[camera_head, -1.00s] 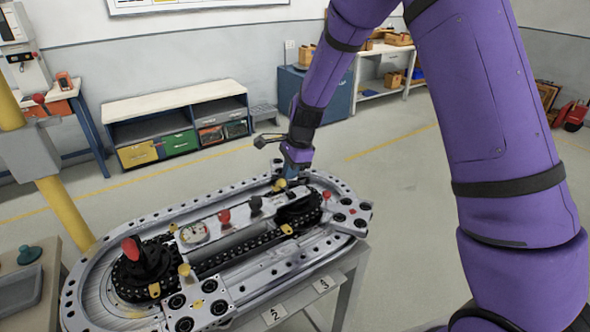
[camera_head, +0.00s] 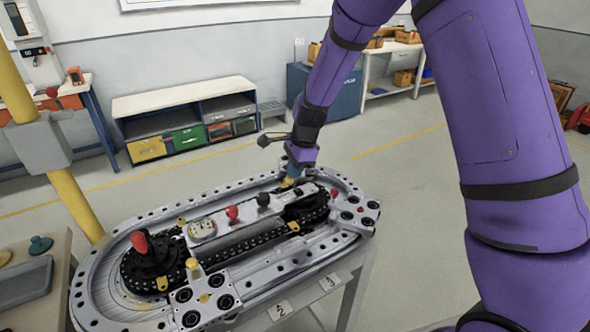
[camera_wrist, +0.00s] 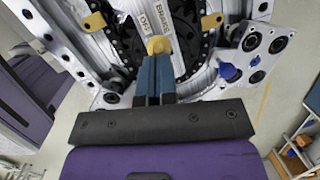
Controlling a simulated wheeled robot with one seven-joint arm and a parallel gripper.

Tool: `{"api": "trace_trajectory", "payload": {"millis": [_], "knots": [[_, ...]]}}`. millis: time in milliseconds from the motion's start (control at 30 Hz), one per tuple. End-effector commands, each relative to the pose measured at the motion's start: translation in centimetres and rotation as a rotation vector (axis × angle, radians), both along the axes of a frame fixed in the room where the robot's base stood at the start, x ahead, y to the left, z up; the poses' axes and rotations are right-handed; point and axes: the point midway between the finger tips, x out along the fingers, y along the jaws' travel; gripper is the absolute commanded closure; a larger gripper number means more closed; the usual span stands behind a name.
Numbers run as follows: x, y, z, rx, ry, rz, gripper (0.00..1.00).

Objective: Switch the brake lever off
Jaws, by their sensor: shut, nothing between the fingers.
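The brake lever appears to be the small lever with the round yellow knob (camera_wrist: 158,45) in the wrist view, beside the white label plate (camera_wrist: 160,20) with BRAKE and ON/OFF lettering. My gripper (camera_wrist: 155,75) is shut and empty, its blue fingertips right at the knob. I cannot tell whether they touch it. The fingers hide the lever's lower part. In the head view my gripper (camera_head: 292,176) points down at the far side of the ring track (camera_head: 100,290), and a bit of the yellow knob (camera_head: 287,184) shows below it.
On the track stand a big red-handled lever (camera_head: 139,243), a small red knob (camera_head: 232,213), a black knob (camera_head: 263,200) and another yellow knob (camera_head: 192,264). A yellow post (camera_head: 75,205) rises at the left.

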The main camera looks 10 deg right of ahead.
Motion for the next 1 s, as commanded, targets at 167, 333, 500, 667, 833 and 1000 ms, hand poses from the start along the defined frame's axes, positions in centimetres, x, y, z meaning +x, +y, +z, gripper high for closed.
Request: {"api": "trace_trajectory", "payload": {"millis": [167, 333, 500, 667, 833, 1000], "knots": [[0.1, -0.4, 0.3, 0.000, -0.001, -0.001, 1.00], [0.5, -2.3, 1.6, 0.000, -0.003, -0.003, 1.00], [0.5, -3.7, 4.6, 0.000, -0.005, 0.003, 1.00], [0.2, -4.1, 7.9, 0.000, -0.004, 0.002, 1.00], [-0.1, -4.5, 10.6, 0.001, -0.003, 0.002, 1.00], [-0.3, -4.7, 12.0, 0.000, -0.002, 0.003, 1.00]]}}
